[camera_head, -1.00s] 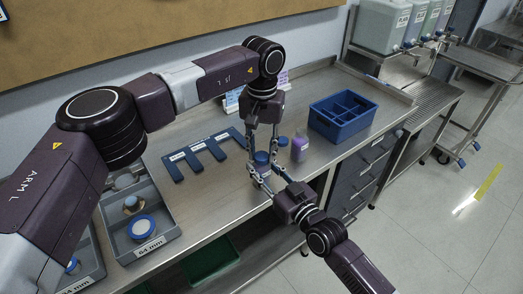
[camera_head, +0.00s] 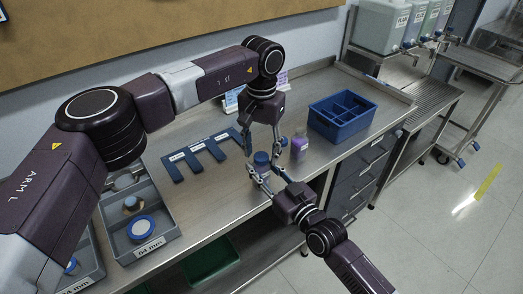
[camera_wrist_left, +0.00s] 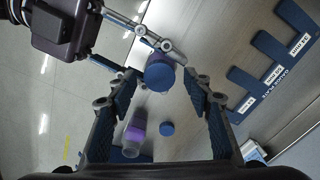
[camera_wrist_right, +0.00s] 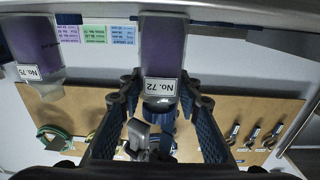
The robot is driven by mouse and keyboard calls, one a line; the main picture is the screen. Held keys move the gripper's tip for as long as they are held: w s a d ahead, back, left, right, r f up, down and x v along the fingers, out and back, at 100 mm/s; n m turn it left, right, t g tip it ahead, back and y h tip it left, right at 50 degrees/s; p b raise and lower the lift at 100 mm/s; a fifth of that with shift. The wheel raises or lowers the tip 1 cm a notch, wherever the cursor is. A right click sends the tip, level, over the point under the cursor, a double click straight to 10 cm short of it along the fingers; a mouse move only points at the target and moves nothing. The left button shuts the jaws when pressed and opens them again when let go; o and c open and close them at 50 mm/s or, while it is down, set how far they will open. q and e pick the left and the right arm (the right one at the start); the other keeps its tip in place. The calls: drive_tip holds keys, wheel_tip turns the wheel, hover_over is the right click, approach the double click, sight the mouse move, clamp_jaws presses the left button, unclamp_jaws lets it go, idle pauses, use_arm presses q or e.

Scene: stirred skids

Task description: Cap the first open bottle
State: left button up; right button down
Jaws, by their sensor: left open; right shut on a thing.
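My right gripper (camera_head: 273,178) is shut on the purple bottle labelled No. 72 (camera_wrist_right: 162,60) and holds it upright. A blue cap (camera_head: 261,158) sits on top of that bottle, also visible in the left wrist view (camera_wrist_left: 160,74). I cannot tell how tightly it is on. My left gripper (camera_head: 264,138) is open just above the cap, pointing down, its fingers apart from it. A second purple bottle, No. 75 (camera_wrist_right: 33,48), stands to the right in the head view (camera_head: 299,151), with no blue cap visible. A loose blue cap (camera_wrist_left: 167,128) lies near it.
A blue divided crate (camera_head: 343,118) stands to the right on the steel bench. A blue slotted plate (camera_head: 200,158) lies left of the grippers. Grey trays (camera_head: 155,208) with lids are at the left, partly behind my left arm. Dispensing containers stand at the back right.

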use_arm(q)
drive_tip(key=shift+r, duration=2.25)
drive_tip(key=shift+c, duration=0.4)
